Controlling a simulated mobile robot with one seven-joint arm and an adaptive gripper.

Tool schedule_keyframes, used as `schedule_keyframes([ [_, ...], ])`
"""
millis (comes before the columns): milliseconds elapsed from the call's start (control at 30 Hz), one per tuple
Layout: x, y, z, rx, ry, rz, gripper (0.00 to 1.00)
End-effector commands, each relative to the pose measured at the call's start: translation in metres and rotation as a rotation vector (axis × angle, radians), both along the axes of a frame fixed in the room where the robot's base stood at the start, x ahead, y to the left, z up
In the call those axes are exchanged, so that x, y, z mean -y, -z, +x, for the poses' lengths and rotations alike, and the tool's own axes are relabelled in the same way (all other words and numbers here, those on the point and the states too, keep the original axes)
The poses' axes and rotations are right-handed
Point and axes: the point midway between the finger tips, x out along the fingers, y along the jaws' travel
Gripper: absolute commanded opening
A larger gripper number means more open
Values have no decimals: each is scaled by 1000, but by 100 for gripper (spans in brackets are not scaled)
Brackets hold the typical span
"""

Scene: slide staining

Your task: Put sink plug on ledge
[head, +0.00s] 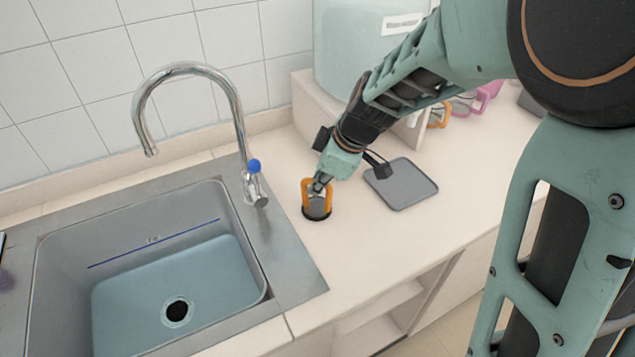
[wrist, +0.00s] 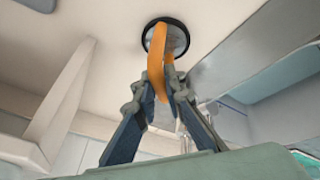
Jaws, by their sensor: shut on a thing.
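The sink plug (head: 317,208) is a dark round disc with an orange loop handle. In the head view it is upright at the worktop, just right of the sink and tap. My gripper (head: 320,183) points down at it from above, shut on the orange handle. In the wrist view the fingers (wrist: 164,82) pinch the orange loop from both sides, and the dark disc (wrist: 178,40) lies beyond against the pale worktop. I cannot tell whether the disc touches the surface. A pale raised ledge (head: 302,101) runs along the wall behind my gripper, partly hidden by my arm.
The grey sink (head: 65,262) with its open drain (head: 177,312) is at the left, with a chrome tap (head: 240,120) at its back right. A large pale teal tank (head: 345,50) stands on the ledge. Worktop in front is clear.

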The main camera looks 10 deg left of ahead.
Motion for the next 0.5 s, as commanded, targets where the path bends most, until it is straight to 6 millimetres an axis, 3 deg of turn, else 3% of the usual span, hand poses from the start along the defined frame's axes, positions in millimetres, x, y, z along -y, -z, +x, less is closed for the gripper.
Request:
schedule_keyframes([
  [33,0,2,0,1,0,1,0],
  [67,0,1,0,0,0,0,13],
  [200,0,1,0,0,0,0,28],
  [500,0,0,0,0,0,0,28],
])
